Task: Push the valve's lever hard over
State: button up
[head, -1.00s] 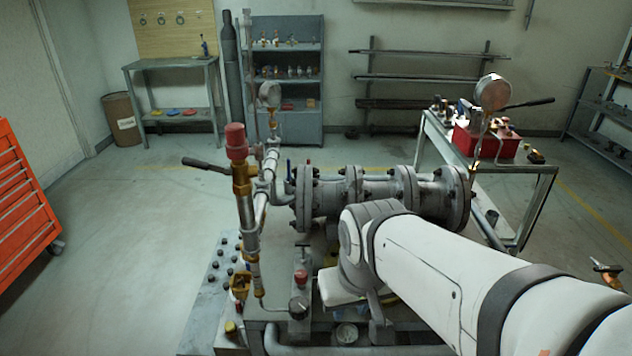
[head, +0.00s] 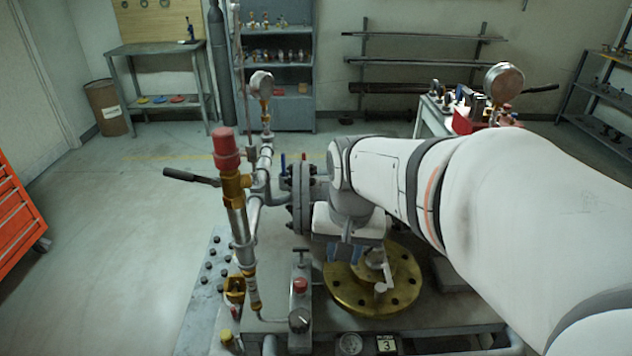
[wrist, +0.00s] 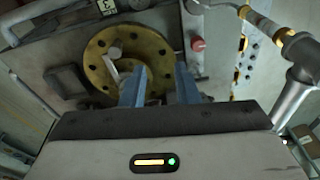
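A round brass flange with bolt holes (head: 347,293) lies on the bench below my gripper. A short grey lever-like part (head: 381,287) stands on it; in the wrist view this part (wrist: 113,53) is partly behind a finger. My gripper's two blue fingers (wrist: 160,78) are apart, with nothing visible between them. In the head view my gripper (head: 345,252) hangs over the flange's back left edge; contact with the grey part cannot be told. A separate black-handled lever (head: 190,176) sticks out left from the pipework, away from my gripper.
An upright pipe with a red cap (head: 227,150) stands left of my gripper. A small red-knobbed fitting (head: 300,286) is close by at the front. A pressure gauge (head: 262,82) rises behind. The floor at left is clear, beside an orange cabinet (head: 14,215).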

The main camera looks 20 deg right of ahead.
aim_at(368, 249)
jog(key=w+d+m, duration=0.2)
jog(key=d, duration=0.1)
jog(key=w+d+m+g, duration=0.1)
jog(key=w+d+m, duration=0.4)
jog(key=d, duration=0.1)
jog(key=shift+w+f+m+g+p, duration=0.15)
jog(key=shift+w+m+g+p, duration=0.05)
jog(key=shift+m+g+p, duration=0.1)
jog(key=shift+d+f, duration=0.1)
jog(key=shift+f, duration=0.2)
notch_tip(368, 249, down, 7)
jog(key=shift+f, duration=0.1)
grip_shut()
